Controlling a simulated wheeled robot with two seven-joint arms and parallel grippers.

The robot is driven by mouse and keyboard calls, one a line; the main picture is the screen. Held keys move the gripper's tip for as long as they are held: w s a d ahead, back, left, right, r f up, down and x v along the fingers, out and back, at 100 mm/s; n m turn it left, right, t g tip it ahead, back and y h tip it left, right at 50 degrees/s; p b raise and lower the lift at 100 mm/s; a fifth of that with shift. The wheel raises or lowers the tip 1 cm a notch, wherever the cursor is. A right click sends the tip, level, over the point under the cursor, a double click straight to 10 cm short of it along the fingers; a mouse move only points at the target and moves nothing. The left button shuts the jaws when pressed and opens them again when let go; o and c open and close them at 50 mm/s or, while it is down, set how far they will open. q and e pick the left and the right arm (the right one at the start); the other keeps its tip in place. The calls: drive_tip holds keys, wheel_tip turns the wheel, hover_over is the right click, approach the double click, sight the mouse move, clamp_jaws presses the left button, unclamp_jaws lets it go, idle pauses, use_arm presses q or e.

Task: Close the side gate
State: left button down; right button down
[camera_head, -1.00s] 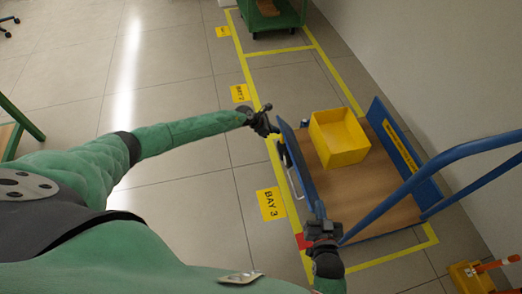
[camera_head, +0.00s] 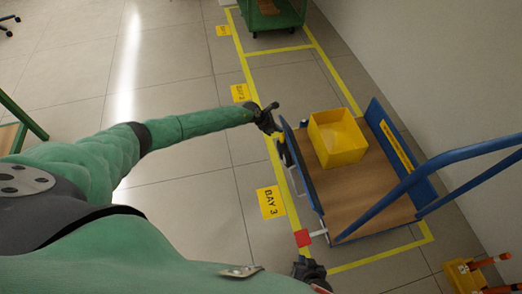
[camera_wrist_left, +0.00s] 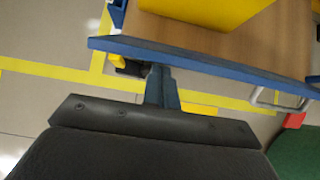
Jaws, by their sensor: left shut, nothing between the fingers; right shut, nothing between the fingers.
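The side gate (camera_head: 301,165) is a blue panel standing along the left side of a wooden-decked trolley (camera_head: 372,205). In the left wrist view its blue edge (camera_wrist_left: 205,58) crosses the picture. My left gripper (camera_head: 274,122) is shut and empty at the far end of the gate, just outside it. In the left wrist view its fingertips (camera_wrist_left: 158,75) meet the gate's edge in the picture; I cannot tell if they touch. My right gripper (camera_head: 308,268) is shut and empty, below the gate's near end and apart from it. A red block (camera_head: 304,238) sits by that near end.
A yellow bin (camera_head: 338,138) stands on the trolley deck. A blue handle (camera_head: 450,160) rises at the trolley's right. Yellow floor lines and a BAY 3 sign (camera_head: 270,202) lie beside it. A green cart (camera_head: 270,18) stands at the back.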

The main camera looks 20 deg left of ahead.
sight(285, 128)
use_arm(q)
drive_tip(key=shift+w+d+r+g+y+p, duration=0.55)
drive_tip(key=shift+d+r+y+p, duration=0.3)
drive_tip(key=shift+p, duration=1.1)
drive_tip(key=shift+w+d+r+p, duration=0.2)
drive_tip(key=shift+w+d+p, duration=0.15)
drive_tip(key=shift+d+p, duration=0.25)
drive_tip(key=shift+w+d+r+y+p, duration=0.1)
drive_tip(key=shift+w+d+y+p, duration=0.1)
drive_tip(key=shift+d+y+p, duration=0.1)
drive_tip(key=shift+w+d+r+g+y+p, duration=0.15)
drive_tip(key=shift+w+d+g+y+p, duration=0.15)
drive_tip(key=shift+w+d+g+y, duration=0.2)
drive_tip(key=shift+w+d, duration=0.25)
drive_tip(key=shift+d, duration=0.25)
drive_tip(key=shift+w+d, duration=0.4)
drive_tip(key=shift+d, duration=0.2)
use_arm(e)
wheel_tip(285, 128, up, 11)
drive_tip(key=w, duration=0.1)
drive_tip(key=shift+a+g, duration=0.2)
drive_tip(key=shift+g, duration=0.2)
use_arm(q)
drive_tip(key=shift+d+r, duration=0.1)
drive_tip(key=shift+d, duration=0.05)
use_arm(e)
drive_tip(key=shift+a+r, duration=0.1)
